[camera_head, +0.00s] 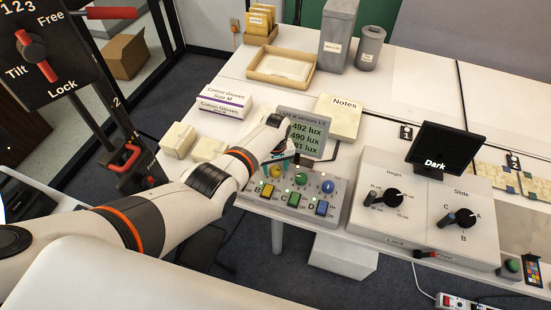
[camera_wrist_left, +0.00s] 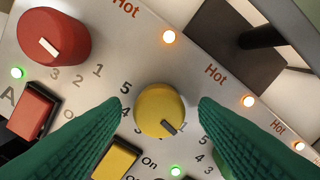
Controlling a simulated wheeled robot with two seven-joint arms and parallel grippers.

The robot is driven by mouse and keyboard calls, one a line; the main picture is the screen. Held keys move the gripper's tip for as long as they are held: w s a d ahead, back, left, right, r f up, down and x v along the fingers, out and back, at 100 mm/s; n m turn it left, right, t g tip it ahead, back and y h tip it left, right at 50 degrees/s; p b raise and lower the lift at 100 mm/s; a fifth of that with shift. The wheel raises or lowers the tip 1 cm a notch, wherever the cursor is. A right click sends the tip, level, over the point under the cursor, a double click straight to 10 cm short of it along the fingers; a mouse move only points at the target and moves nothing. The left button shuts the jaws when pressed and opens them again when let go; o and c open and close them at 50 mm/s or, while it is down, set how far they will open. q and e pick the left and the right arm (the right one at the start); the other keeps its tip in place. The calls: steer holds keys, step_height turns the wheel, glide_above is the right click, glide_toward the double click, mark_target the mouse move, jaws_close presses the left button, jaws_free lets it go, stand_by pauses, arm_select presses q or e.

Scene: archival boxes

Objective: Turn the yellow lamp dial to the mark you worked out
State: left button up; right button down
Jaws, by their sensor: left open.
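The yellow lamp dial (camera_wrist_left: 160,108) is in the middle of the left wrist view, its dark pointer mark aimed down and right. Printed 5 and 4 show at its left; other marks around it are partly hidden. My left gripper (camera_wrist_left: 157,110) is open, its green fingers on either side of the dial; I cannot tell whether they touch it. In the head view, my left gripper (camera_head: 280,163) is over the dial panel. My right gripper is out of view.
The red dial (camera_wrist_left: 54,38) and the yellow switch (camera_wrist_left: 115,160) are close by. Orange Hot lights and green lights are lit. In the head view, the green dial (camera_head: 301,179) and blue dial (camera_head: 327,186) sit right of my gripper. A control box (camera_head: 420,215) stands further right.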

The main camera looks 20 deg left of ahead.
mark_target(275, 168)
arm_select(q)
step_height(275, 168, up, 4)
steer(key=shift+r+p, duration=0.2)
steer(key=shift+p, duration=0.6)
step_height(275, 168, up, 7)
steer(key=shift+r, duration=0.15)
